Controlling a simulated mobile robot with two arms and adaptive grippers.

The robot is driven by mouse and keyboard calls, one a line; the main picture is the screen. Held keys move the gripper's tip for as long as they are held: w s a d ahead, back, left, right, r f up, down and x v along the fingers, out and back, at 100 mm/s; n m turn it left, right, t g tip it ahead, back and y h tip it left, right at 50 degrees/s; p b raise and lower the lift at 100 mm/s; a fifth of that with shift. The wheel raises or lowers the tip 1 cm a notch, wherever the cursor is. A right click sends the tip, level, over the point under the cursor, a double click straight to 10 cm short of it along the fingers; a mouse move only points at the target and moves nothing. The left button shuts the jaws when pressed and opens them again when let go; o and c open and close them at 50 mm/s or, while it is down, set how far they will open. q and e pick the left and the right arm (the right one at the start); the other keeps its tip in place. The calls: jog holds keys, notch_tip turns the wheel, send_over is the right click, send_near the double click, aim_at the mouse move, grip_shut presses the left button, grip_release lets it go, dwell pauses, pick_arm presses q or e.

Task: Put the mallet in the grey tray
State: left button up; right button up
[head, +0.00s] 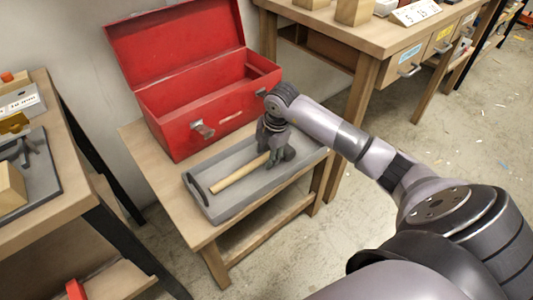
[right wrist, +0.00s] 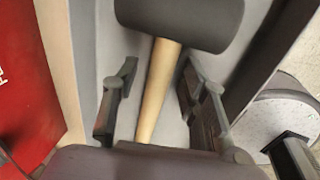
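The mallet, with a pale wooden handle (head: 238,174) and a dark head, lies in the long grey tray (head: 222,210) on the low wooden bench. In the right wrist view the mallet head (right wrist: 180,22) is at the top and the handle runs down between my fingers. My right gripper (head: 273,155) points down over the tray by the head end of the mallet. In the right wrist view my right gripper (right wrist: 160,95) is open, with a gap on each side of the handle. It partly covers the mallet in the head view. My left gripper is not in view.
An open red toolbox (head: 205,115) stands right behind the tray on the same bench. A workbench with drawers (head: 405,68) is at the back right, with wooden blocks on top. Another table (head: 55,200) at the left carries a wooden block and tools.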

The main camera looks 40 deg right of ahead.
pick_arm(q)
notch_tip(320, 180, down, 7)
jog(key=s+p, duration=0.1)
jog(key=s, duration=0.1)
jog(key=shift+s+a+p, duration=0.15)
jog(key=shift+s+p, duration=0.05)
jog(key=shift+p, duration=0.2)
pick_arm(e)
notch_tip(320, 180, up, 12)
jog(key=s, duration=0.2)
jog(key=shift+s+d, duration=0.15)
jog(key=shift+d, duration=0.2)
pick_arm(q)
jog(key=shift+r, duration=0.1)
pick_arm(e)
jog(key=shift+f, duration=0.1)
